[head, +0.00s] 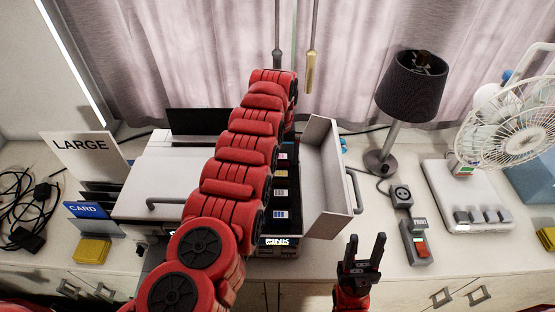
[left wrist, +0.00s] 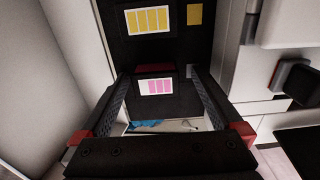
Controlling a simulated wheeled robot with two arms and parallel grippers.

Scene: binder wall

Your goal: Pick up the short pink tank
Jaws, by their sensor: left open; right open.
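The short pink tank (left wrist: 155,100), a black block with a white label bearing pink bars, shows in the left wrist view. My left gripper (left wrist: 157,82) is open there, one finger on each side of the tank. I cannot tell whether the fingers touch it. In the head view my left arm reaches over the white printer (head: 163,180), and its gripper is mostly hidden behind the arm. The blue-labelled tank (head: 281,213) and yellow-labelled tank (left wrist: 150,22) are in the same row.
The printer's open side door (head: 327,185) stands to the right of the tanks. A lamp (head: 411,90), a fan (head: 515,125) and a red-switched power strip (head: 416,242) are further right. Card holders (head: 88,212) and cables (head: 35,210) lie left.

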